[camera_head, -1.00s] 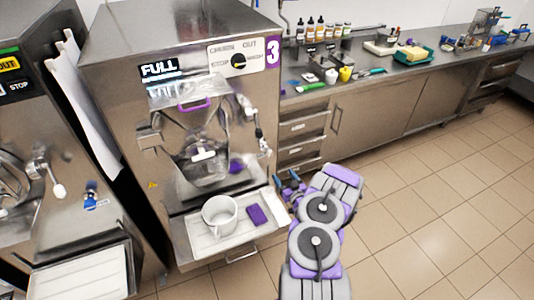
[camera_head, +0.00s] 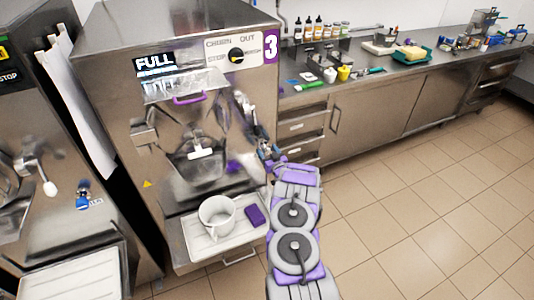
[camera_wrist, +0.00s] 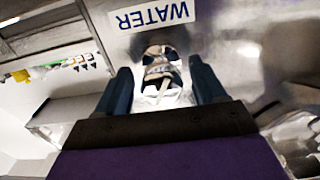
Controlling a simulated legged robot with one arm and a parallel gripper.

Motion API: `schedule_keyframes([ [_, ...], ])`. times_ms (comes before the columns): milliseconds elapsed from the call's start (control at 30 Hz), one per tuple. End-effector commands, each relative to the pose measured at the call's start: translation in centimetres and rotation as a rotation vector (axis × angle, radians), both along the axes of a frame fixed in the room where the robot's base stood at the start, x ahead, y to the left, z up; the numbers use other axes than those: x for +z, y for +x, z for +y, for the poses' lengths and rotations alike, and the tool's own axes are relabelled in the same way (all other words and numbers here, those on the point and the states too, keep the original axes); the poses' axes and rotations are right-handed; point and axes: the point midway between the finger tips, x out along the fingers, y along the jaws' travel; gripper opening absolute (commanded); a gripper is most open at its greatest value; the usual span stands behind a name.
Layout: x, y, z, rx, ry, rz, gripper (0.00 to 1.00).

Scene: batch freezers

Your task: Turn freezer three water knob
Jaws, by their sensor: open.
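Freezer three (camera_head: 115,115) is the steel machine with a white 3 on purple at its top right. In the wrist view, an upside-down WATER label (camera_wrist: 152,15) is on its steel face. The water knob (camera_wrist: 158,58) shows just below that label, small, partly dark and partly shiny. My gripper (camera_wrist: 160,82) is open, one dark blue finger on each side of the knob; I cannot tell whether they touch it. In the head view, my gripper (camera_head: 267,150) is at the freezer's right front side and hides the knob there.
A white pitcher (camera_head: 216,216) and a purple sponge-like block (camera_head: 255,215) sit on the freezer's tray (camera_head: 190,238). Another freezer with a blue knob (camera_head: 83,197) stands at left. A steel counter (camera_head: 310,92) runs along the right. The tiled floor at right is clear.

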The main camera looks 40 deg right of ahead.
Motion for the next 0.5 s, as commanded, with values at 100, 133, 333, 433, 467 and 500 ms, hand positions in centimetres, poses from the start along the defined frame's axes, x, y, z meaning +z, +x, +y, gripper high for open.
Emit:
schedule_keyframes([
  [100,-0.06,0.45,-0.08,0.000,0.000,0.001,0.70],
  [133,-0.07,0.52,-0.08,-0.001,0.000,0.001,0.70],
  [333,-0.07,0.57,-0.08,-0.001,0.001,0.002,0.70],
  [433,-0.08,0.56,-0.07,-0.001,0.001,0.002,0.67],
  [467,-0.08,0.56,-0.07,-0.001,0.001,0.002,0.64],
  [500,-0.07,0.56,-0.07,0.000,0.001,0.002,0.60],
])
